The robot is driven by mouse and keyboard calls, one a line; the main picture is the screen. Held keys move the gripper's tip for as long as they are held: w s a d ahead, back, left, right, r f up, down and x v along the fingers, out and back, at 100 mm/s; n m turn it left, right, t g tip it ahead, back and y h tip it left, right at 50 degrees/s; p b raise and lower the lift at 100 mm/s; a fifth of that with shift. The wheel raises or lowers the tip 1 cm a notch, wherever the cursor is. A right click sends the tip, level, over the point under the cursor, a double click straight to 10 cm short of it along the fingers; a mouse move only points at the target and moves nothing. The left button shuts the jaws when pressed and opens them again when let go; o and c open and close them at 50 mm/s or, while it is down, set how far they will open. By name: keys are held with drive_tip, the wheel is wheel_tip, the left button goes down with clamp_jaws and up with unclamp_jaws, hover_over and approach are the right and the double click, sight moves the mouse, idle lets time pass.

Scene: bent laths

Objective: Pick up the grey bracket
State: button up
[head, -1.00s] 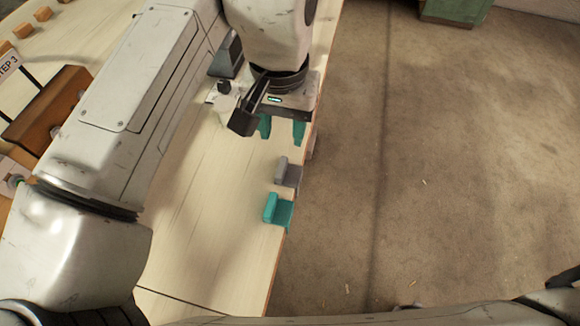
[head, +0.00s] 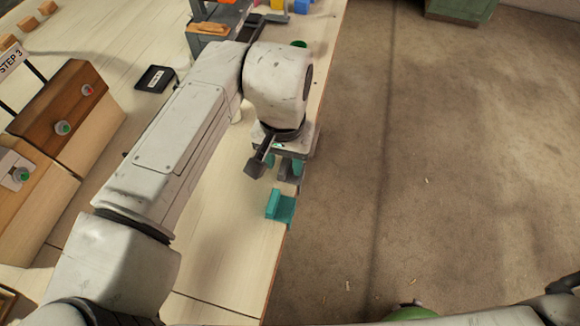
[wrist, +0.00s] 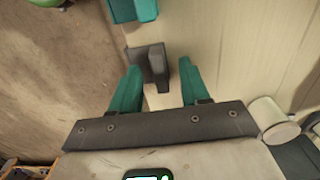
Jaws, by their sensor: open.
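The grey bracket (head: 285,174) lies near the right edge of the wooden table, partly hidden under my gripper in the head view. In the wrist view the grey bracket (wrist: 157,66) shows its upright wall and a flat part reaching left. My gripper (head: 284,165) is above it with its teal fingers pointing down. In the wrist view my gripper (wrist: 160,72) is open, and the bracket appears between the fingertips with gaps on the sides. I cannot tell whether the fingertips have reached its height.
A teal bracket (head: 280,206) sits close by on the table edge, and it also shows in the wrist view (wrist: 130,9). Wooden boxes with buttons (head: 62,128) stand at the left. Open floor (head: 430,190) lies right of the table.

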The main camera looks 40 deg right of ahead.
drive_tip(key=shift+c, duration=0.4)
clamp_jaws()
idle(0.4)
